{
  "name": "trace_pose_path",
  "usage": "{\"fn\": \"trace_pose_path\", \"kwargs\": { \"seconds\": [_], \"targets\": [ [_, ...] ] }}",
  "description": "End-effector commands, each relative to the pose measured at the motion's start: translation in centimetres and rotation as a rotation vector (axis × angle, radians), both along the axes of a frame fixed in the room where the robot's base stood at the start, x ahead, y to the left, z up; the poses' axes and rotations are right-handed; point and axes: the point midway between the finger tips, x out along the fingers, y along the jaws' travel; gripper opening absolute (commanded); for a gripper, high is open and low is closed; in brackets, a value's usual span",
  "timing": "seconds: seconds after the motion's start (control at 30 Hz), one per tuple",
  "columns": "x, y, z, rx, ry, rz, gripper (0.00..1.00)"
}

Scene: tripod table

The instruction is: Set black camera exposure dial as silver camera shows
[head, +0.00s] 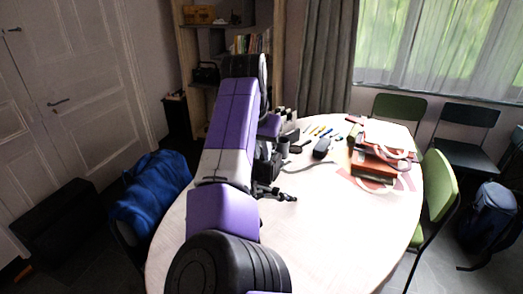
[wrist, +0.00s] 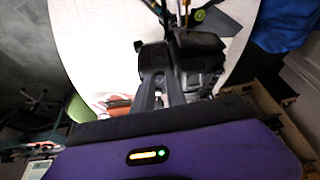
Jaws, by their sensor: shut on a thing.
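In the wrist view a black camera (wrist: 200,50) fills the middle, with dark legs of a stand beyond it. My gripper (wrist: 162,82) reaches up to it from below, its fingers close together at the camera's near side. It is shut on a small part there, which the fingers hide; I cannot tell whether it is the exposure dial. Dial markings are not readable. In the head view, my arm and the dark gear beside it partly hide this spot. I cannot pick out the silver camera with certainty.
The pale round table (head: 330,240) is clear at the front. Red-brown cases (head: 370,165) stand on its right side, and pens and small dark items lie at the back. A blue bag (head: 150,190) is on the left and a green chair (head: 440,190) on the right.

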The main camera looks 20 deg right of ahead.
Motion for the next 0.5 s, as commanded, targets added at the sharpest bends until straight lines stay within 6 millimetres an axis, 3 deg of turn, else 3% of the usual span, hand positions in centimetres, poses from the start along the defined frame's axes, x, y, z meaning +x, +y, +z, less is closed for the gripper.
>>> {"fn": "trace_pose_path", "kwargs": {
  "seconds": [0.5],
  "targets": [
    [-0.23, -0.53, 0.31, -0.002, 0.000, 0.361, 0.00]
  ]
}}
